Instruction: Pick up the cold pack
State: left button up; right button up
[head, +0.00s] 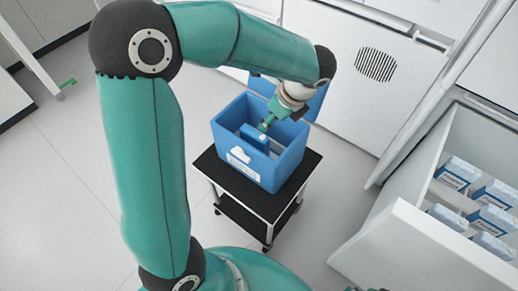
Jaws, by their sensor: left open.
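A blue open-topped cooler box (285,168) with a white label and a white emblem on its front stands on a small black cart. Inside it is a blue slab-like thing (253,138), which looks like the cold pack; its lower part is hidden by the box wall. My left gripper (264,127) reaches down into the box from the upper right, with its fingertips close to the top of this slab. It is open, and I cannot tell whether it touches the slab. My right gripper does not show clearly.
The black cart (247,198) has a lower shelf and wheels. The box's blue lid (314,104) stands open behind it. At right, an open white drawer (418,240) holds several blue-and-white packs (457,173). White cabinets stand at the back. The pale floor around the cart is clear.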

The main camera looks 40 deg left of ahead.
aim_at(258, 134)
pick_arm(q)
jog(key=x, duration=0.3)
jog(key=b+x, duration=0.1)
jog(key=x, duration=0.3)
jog(key=shift+s+a+f, duration=0.15)
jog(key=shift+s+a, duration=0.05)
jog(key=shift+s, duration=0.05)
jog(key=shift+d+b+x, duration=0.1)
jog(key=shift+b+x, duration=0.5)
jog(key=shift+x, duration=0.7)
jog(key=shift+d+b+x, duration=0.15)
jog(key=shift+b+x, duration=0.45)
jog(key=shift+x, duration=0.75)
jog(key=shift+s, duration=0.15)
grip_shut()
